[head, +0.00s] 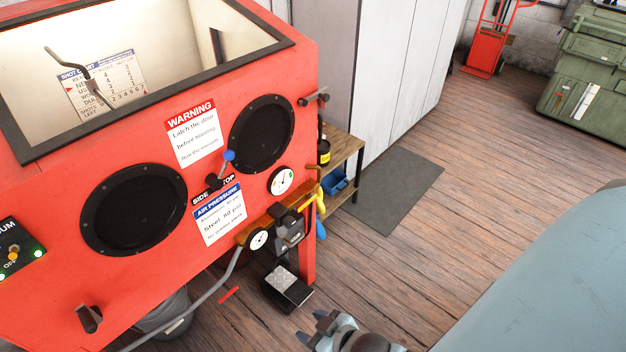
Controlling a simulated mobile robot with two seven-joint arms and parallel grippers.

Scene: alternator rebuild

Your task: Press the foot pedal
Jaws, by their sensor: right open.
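The foot pedal (287,286) is a black box with a light metal tread plate. It sits on the wooden floor by the front right leg of the red blasting cabinet (120,140). My right gripper (312,330) shows at the bottom edge, below and a little right of the pedal in the picture. It is open, with nothing seen between its fingers, and is apart from the pedal. My left gripper is not in view.
A grey hose (212,290) runs down the cabinet front. A grey bucket (168,315) stands under the cabinet. A wooden shelf (345,150) and a dark mat (400,183) lie beyond. Green cases (590,65) and a red hand truck (487,40) stand at the back. The floor right of the pedal is clear.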

